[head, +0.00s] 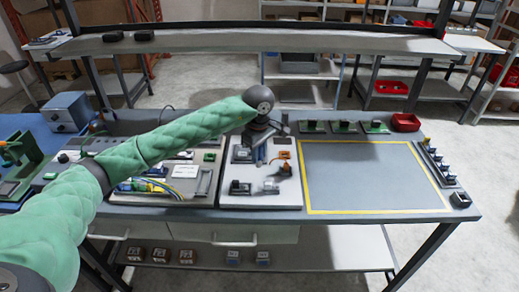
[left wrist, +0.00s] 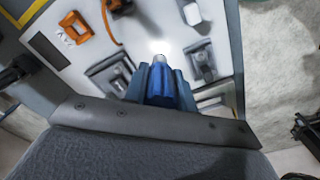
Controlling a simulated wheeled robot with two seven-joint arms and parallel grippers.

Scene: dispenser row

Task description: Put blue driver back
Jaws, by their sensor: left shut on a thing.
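My left gripper (head: 259,150) is over the white board (head: 232,196) on the workbench. In the left wrist view, my left gripper (left wrist: 161,82) is shut on the blue driver (left wrist: 161,90), whose pale rounded end points away from the camera. In the head view the driver is too small and dark to tell apart from the fingers. Dark grey holders (left wrist: 110,73) lie on the board beside the driver in the left wrist view. I cannot tell whether the driver touches any of them. My right gripper is not in view.
An orange part (head: 284,156) stands on the board near the gripper. A yellow-outlined grey area (head: 370,175) to the right is clear. A red bin (head: 405,122) and several small green-based devices (head: 345,127) line the back. Coloured cables (head: 150,187) lie at left.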

